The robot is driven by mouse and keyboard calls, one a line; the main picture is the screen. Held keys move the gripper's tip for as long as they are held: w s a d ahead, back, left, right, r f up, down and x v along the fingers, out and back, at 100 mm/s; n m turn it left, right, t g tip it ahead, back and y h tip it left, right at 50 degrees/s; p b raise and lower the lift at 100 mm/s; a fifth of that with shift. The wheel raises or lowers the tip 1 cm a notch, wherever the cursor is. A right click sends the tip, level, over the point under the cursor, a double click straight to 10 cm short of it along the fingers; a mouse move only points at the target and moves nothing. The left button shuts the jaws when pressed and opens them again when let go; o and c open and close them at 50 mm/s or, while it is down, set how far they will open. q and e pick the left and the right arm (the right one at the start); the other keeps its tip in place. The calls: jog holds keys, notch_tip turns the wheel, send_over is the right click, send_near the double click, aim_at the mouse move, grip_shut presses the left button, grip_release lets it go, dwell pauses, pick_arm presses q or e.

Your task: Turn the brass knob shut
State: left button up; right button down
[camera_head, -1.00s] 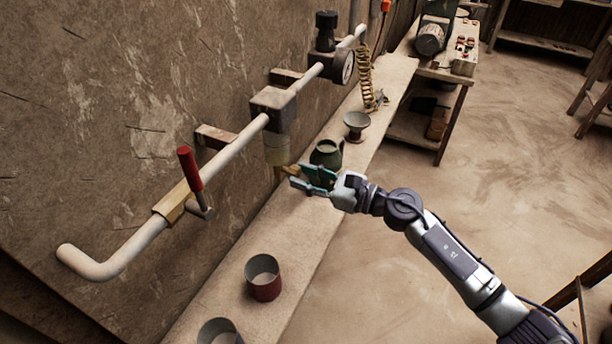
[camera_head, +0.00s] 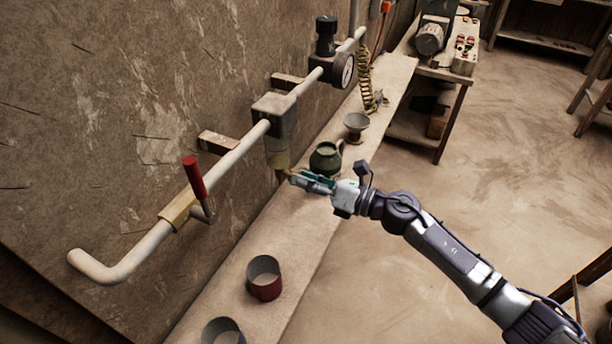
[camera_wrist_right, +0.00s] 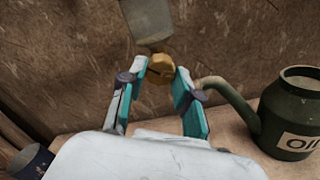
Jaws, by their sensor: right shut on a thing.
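The brass knob (camera_wrist_right: 159,71) sits under the filter bowl (camera_wrist_right: 149,20) on the wall pipe. In the wrist view it lies between the teal pads of my right gripper (camera_wrist_right: 161,78), which is shut on it. In the head view my right gripper (camera_head: 303,181) reaches the knob (camera_head: 284,173) from the right, and the fingers partly hide it. The bowl (camera_head: 277,151) hangs below a grey block (camera_head: 272,112). My left gripper is not in view.
A green oil can (camera_wrist_right: 292,120) stands close on the right, its spout near my right finger. The red-handled valve (camera_head: 194,177), gauge (camera_head: 347,70) and pipe (camera_head: 150,243) run along the wall. A red cup (camera_head: 265,279) stands on the shelf (camera_head: 225,288).

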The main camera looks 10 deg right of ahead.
jog(key=shift+m+p, duration=1.85)
jog(key=shift+m, duration=2.75)
jog(key=c, duration=0.8)
grip_release()
jog(key=v, duration=1.2)
